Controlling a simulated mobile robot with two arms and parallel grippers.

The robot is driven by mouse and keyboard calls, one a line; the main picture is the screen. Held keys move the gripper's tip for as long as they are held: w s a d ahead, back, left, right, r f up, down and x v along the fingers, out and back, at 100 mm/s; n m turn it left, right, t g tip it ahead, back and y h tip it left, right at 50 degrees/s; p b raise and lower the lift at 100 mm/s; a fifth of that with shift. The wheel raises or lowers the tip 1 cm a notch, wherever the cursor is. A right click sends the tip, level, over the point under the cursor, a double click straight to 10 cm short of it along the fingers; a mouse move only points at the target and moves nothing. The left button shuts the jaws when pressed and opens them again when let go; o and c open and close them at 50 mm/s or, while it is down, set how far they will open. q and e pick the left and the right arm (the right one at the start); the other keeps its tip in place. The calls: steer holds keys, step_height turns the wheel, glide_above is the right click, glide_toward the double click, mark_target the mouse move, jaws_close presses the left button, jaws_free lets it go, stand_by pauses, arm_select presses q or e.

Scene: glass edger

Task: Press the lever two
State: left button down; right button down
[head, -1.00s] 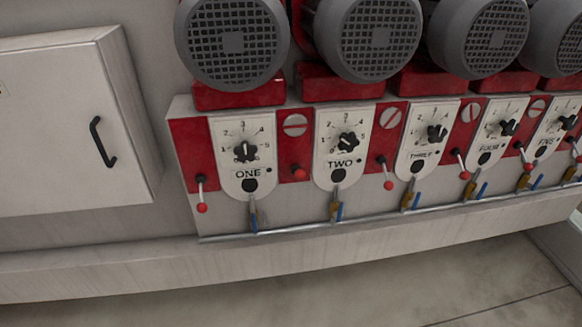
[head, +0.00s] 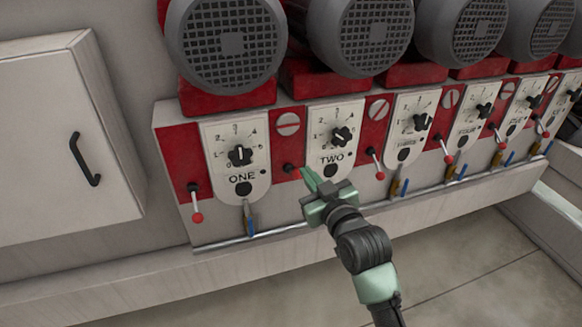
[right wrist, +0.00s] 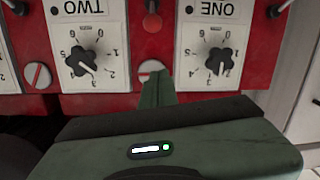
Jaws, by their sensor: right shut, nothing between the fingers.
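Lever two (head: 289,168) sits on the red strip between the ONE panel and the TWO panel (head: 331,135). Its dark base shows in the head view, but I cannot make out its red knob beside my fingers. In the right wrist view, where the panels appear upside down, the lever's red knob (right wrist: 152,22) shows at the top. My right gripper (head: 308,178) is shut and empty, its green fingertips just right of the lever in the head view. In the wrist view the fingers (right wrist: 157,82) appear apart from the knob. My left gripper is not in view.
Lever one (head: 197,216) hangs left of the ONE panel, and another lever (head: 376,165) is right of TWO. Blue-handled valves (head: 250,222) line the pipe below. Grey motors (head: 228,42) overhang the panels. A white cabinet (head: 60,130) stands left.

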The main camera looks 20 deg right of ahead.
steer(key=shift+d, duration=0.1)
steer(key=p, duration=0.3)
glide_above(297, 176)
steer(key=w, duration=0.1)
steer(key=shift+w+a+f, duration=0.1)
steer(key=shift+a+f, duration=0.15)
steer(key=shift+a, duration=0.1)
steer(key=f, duration=0.3)
steer(key=shift+s+d+p, duration=0.3)
steer(key=shift+s+p, duration=0.05)
steer(key=shift+s, duration=0.05)
steer(key=shift+s+d+f, duration=0.15)
steer(key=shift+s+f, duration=0.1)
steer(key=shift+f, duration=0.2)
steer(key=shift+w, duration=0.1)
